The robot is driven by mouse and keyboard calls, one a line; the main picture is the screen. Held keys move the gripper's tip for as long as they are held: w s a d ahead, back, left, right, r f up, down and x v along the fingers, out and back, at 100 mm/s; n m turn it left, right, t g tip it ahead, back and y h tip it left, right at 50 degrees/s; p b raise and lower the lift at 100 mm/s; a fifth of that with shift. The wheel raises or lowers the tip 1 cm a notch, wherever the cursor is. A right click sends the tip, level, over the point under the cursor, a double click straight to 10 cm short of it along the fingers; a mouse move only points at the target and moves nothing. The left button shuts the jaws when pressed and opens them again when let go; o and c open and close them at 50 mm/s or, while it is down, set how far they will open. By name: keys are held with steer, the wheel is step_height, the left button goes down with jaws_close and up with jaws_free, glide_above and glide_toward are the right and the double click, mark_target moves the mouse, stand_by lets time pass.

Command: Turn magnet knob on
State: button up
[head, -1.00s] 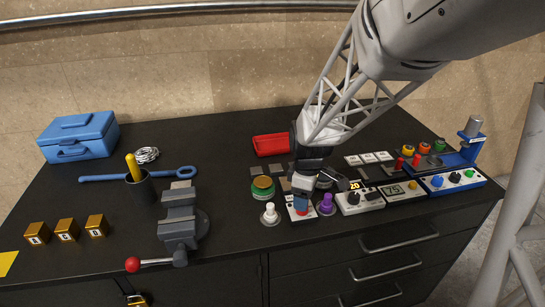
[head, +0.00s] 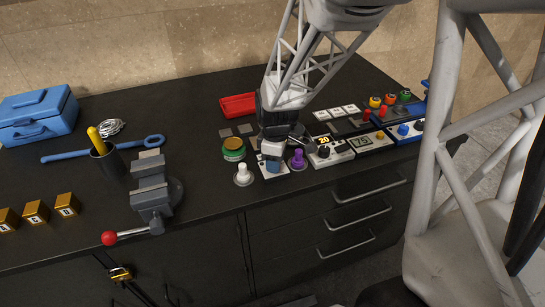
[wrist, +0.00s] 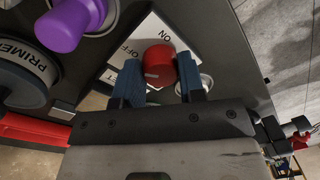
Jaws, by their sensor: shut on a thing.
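The magnet knob is most likely the red round knob (wrist: 158,64) with a pale pointer mark, on a white plate (wrist: 148,28) lettered ON and OFF in the wrist view. My gripper (wrist: 159,80) is shut on this knob, with one blue finger on each side of it. The pointer mark is on the knob's left side in this view, and part of the plate's lettering is hidden. In the head view my gripper (head: 271,166) is down at the small white plate on the bench, and its fingers hide the knob.
A purple knob (head: 297,160) and a white knob (head: 243,174) flank my gripper closely. A vise (head: 153,190) stands farther left. Control boxes (head: 331,154) line the right. A red tray (head: 239,105) lies behind.

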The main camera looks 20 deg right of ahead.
steer(key=shift+m, duration=0.3)
steer(key=m, duration=0.7)
steer(key=shift+m, duration=0.4)
steer(key=m, duration=0.4)
steer(key=shift+m+t, duration=0.3)
steer(key=shift+t, duration=0.1)
steer(key=m, duration=0.4)
steer(key=o, duration=0.9)
